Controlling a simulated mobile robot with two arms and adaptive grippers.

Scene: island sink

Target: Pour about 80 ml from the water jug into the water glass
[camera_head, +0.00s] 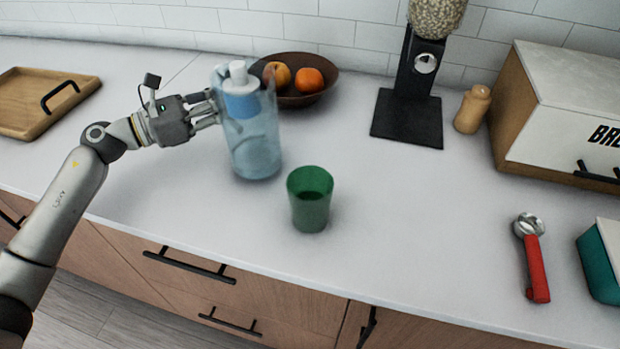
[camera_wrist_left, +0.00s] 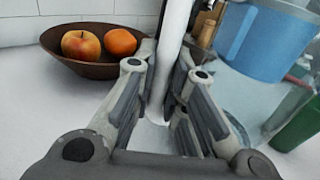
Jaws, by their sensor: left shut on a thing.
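The water jug (camera_head: 253,145) is a clear, bluish pitcher with a blue insert and a white piece at its top. It stands about upright in the head view, left of and behind the glass; I cannot tell if its base touches the counter. My left gripper (camera_head: 212,108) is shut on the jug's pale handle, which runs between the fingers (camera_wrist_left: 160,100) in the left wrist view. The water glass (camera_head: 310,208) is a green tumbler standing upright on the counter, apart from the jug. Its green side also shows in the left wrist view (camera_wrist_left: 298,128). My right gripper is not in view.
A brown bowl (camera_head: 318,98) with fruit sits behind the jug. A black-based grinder (camera_head: 408,120), a wooden shaker (camera_head: 472,108) and a bread box (camera_head: 570,110) stand right. A red-handled tool (camera_head: 536,268) lies front right. A wooden tray (camera_head: 25,115) is far left. Counter right of the glass is clear.

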